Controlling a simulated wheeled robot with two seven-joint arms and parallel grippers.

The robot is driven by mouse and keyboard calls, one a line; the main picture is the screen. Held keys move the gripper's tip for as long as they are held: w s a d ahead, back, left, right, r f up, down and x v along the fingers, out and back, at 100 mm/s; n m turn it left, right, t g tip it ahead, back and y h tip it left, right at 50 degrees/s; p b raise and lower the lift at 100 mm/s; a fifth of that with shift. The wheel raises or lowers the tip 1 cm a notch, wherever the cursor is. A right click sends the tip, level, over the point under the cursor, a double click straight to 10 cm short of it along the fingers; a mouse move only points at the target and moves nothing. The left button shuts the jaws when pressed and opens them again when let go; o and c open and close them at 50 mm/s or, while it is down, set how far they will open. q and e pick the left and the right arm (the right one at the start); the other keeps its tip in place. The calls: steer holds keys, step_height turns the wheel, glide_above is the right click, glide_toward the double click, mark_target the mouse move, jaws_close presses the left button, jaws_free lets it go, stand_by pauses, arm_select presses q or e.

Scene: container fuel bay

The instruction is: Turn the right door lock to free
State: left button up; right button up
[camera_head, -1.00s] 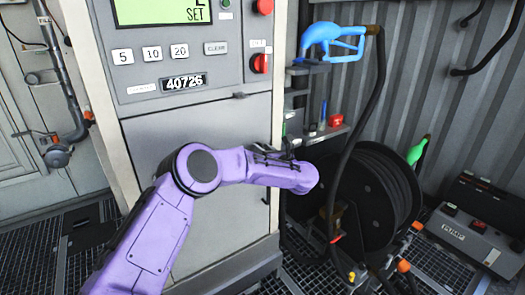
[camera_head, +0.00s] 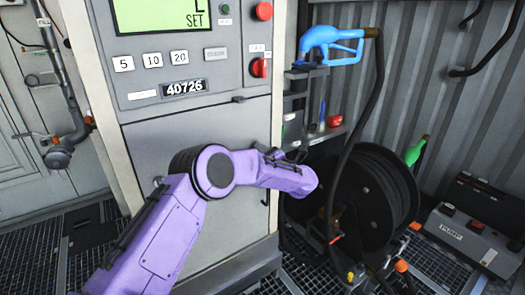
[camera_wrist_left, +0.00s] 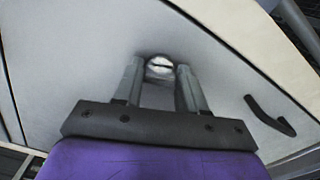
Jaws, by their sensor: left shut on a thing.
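The lock (camera_wrist_left: 159,64) is a small round pale metal piece with a dark slot, set in a light grey door panel (camera_wrist_left: 75,70) in the left wrist view. My left gripper (camera_wrist_left: 160,82) is shut on it, with one grey finger at each side. The slot lies roughly level in that view. In the head view my purple left arm reaches across the front of the grey pump cabinet (camera_head: 235,225). Its wrist hides the lock there, and the fingers cannot be made out. My right gripper is not in view.
A black handle (camera_wrist_left: 270,115) sits on the panel to the right of the lock. A blue nozzle (camera_head: 330,42) hangs above a black hose reel (camera_head: 365,200) right of the cabinet. A grey pump box (camera_head: 468,238) stands at the far right.

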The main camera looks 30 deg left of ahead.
arm_select(q)
steer(key=shift+m+p, duration=0.6)
steer(key=shift+m, duration=1.3)
steer(key=o, duration=1.1)
steer(key=shift+c, duration=0.2)
steer(key=b+v, duration=0.1)
steer(key=v, duration=0.9)
steer(key=shift+s+d, duration=0.15)
steer(key=shift+d, duration=0.05)
